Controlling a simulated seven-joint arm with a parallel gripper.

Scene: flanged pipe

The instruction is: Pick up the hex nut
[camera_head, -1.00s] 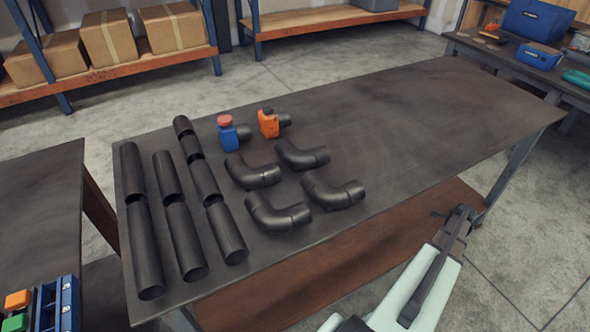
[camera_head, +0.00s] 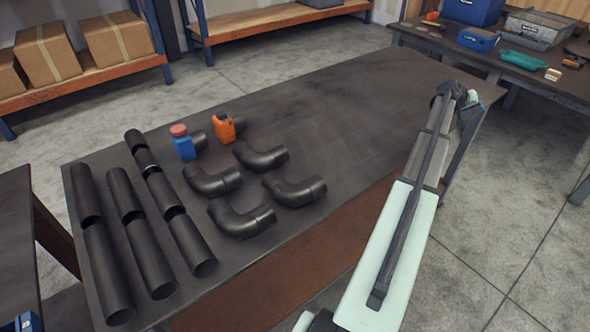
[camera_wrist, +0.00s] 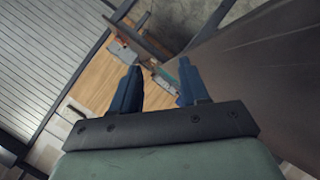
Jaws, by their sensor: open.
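I cannot make out a hex nut in either view. My gripper shows in the wrist view (camera_wrist: 160,88), with its two blue fingers apart and nothing between them. In the head view my arm reaches over the right end of the dark worktable (camera_head: 360,110), and the gripper itself is hard to make out there. The wrist view looks past the fingers toward a wooden panel and the far bench area, not down at the worktable's parts.
On the worktable's left lie several black straight pipes (camera_head: 185,240) and several black elbows (camera_head: 243,220). A bench with blue boxes (camera_head: 478,40) is at the back right. The table's far middle is clear.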

